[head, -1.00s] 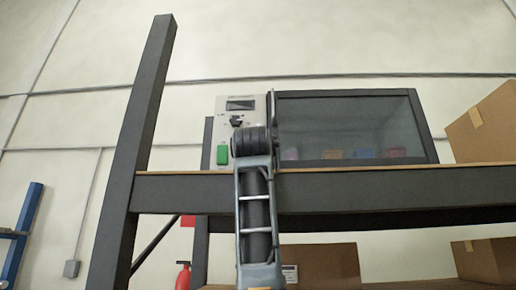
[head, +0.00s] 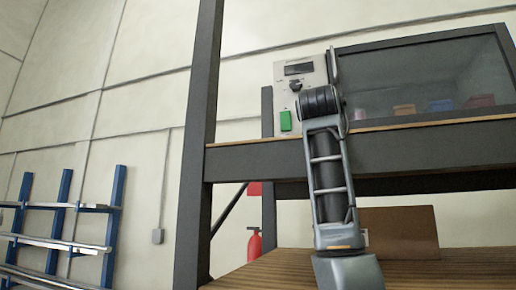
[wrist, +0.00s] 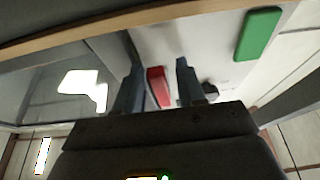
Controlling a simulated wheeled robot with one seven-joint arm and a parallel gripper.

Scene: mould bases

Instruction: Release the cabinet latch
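The cabinet has a grey panel (head: 283,75) on its left and a dark-framed glass door (head: 420,75) on its right. The panel carries a small display, a dark knob (head: 296,87) and a green button (head: 286,121). In the wrist view the green button (wrist: 258,33) is at top right. A red piece (wrist: 159,88), perhaps the latch, shows between the two fingers of my gripper (wrist: 158,66), beside the dark door frame. The fingers are apart; I cannot tell whether they touch it. In the head view my arm hides the gripper.
The cabinet stands on a shelf with a dark beam (head: 400,152) and a tall post (head: 198,150) at left. Small coloured bins (head: 440,105) show behind the glass. A cardboard box (head: 400,232) is on the lower shelf. A red extinguisher (head: 254,244) and blue rack (head: 62,225) are further left.

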